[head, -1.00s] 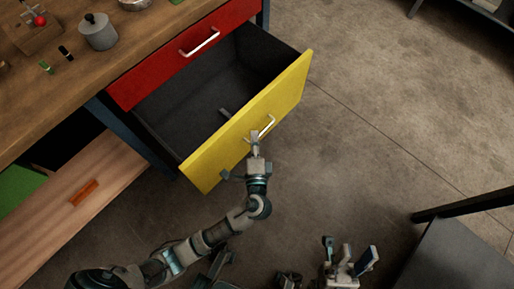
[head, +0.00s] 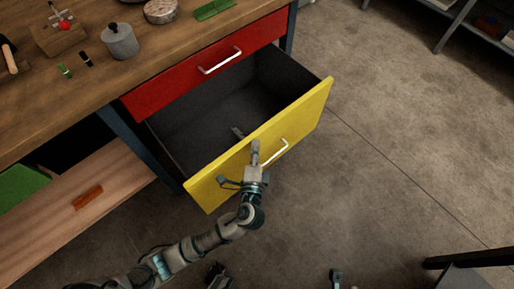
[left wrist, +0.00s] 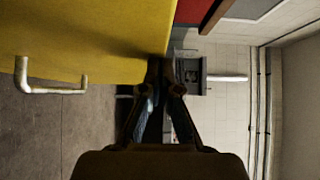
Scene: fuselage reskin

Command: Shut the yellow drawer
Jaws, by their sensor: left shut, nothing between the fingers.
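The yellow drawer (head: 300,115) stands pulled well out below the red drawer (head: 190,75), its dark inside showing. A metal handle (head: 274,154) is on its yellow front. My left gripper (head: 254,148) is shut and empty in front of the yellow panel, left of the handle, its tips close to the panel's upper edge. In the left wrist view the shut fingertips (left wrist: 167,65) are at that edge; I cannot tell if they touch. The handle (left wrist: 50,88) shows there at the left. Only a small part of my right gripper (head: 337,279) shows at the bottom edge.
A small grey thing (head: 237,132) lies inside the drawer. The wooden bench top (head: 90,85) holds a grey pot (head: 120,41) and other items. A lower wooden shelf (head: 60,215) is at left. A dark stand (head: 470,260) is at lower right. The floor (head: 390,150) right of the drawer is clear.

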